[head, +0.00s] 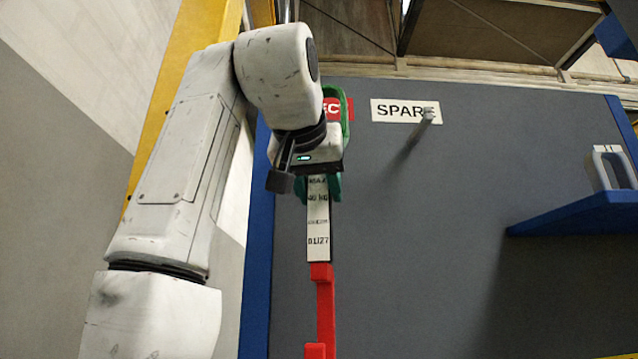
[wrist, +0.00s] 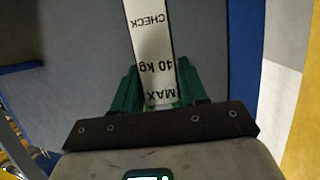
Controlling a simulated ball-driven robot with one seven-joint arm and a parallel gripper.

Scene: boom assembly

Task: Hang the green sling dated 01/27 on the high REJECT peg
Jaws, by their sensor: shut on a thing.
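My gripper (head: 308,158) is raised in front of the grey board and is shut on the green sling (head: 346,118). The sling's loop shows above and right of the gripper, and a little of it shows below. In the wrist view, green parts of the sling (wrist: 124,96) show on both sides of its white tag. The tag (head: 318,222) hangs down and reads 01/27 in the head view.
A SPARE sign (head: 392,110) with a bare peg (head: 428,117) is to the right. A red part (head: 322,300) shows below the tag. A blue shelf (head: 575,212) holds a grey handled object (head: 610,168). The board between is clear.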

